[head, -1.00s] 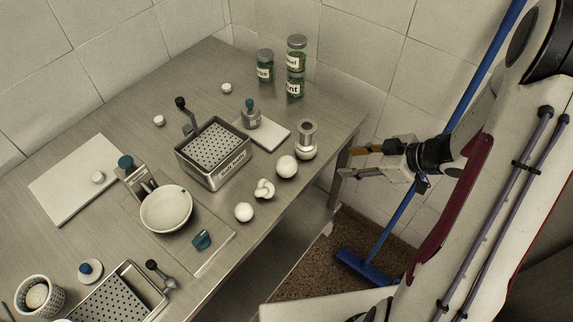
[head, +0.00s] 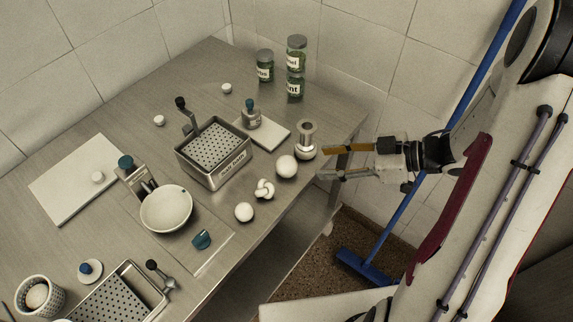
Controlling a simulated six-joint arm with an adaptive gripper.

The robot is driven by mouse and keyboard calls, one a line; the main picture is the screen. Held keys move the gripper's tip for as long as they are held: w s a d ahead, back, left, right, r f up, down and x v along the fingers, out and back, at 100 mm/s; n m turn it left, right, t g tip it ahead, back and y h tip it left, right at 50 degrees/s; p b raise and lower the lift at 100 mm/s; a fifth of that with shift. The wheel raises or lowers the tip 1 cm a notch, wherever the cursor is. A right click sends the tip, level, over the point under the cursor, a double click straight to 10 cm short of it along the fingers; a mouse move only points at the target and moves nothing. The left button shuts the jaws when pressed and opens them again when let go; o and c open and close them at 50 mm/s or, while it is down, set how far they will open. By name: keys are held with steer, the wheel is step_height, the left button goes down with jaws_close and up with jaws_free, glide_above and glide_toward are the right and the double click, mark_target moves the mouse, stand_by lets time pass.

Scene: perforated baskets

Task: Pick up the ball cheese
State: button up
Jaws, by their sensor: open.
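Two smooth white balls lie near the table's right edge: a larger one (head: 286,166) and a smaller one (head: 244,212). A knotted white piece (head: 264,188) lies between them. I cannot tell for certain which is the ball cheese. My gripper (head: 322,163) is open and empty, just right of the larger ball, with its fingers pointing left toward it. A gap shows between the fingertips and the ball. Neither finger touches anything that I can see.
A metal cup-shaped piece (head: 306,141) stands close behind the larger ball, near the upper finger. A perforated metal basket (head: 215,176) is to the left. A white bowl (head: 166,222) and jars (head: 265,66) also stand on the steel table (head: 110,117).

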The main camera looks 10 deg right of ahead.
mark_target(296, 165)
steer(key=shift+x, duration=3.35)
steer(key=shift+a, duration=0.1)
steer(key=shift+x, duration=2.45)
steer(key=shift+s, duration=0.1)
steer(key=c, duration=0.7)
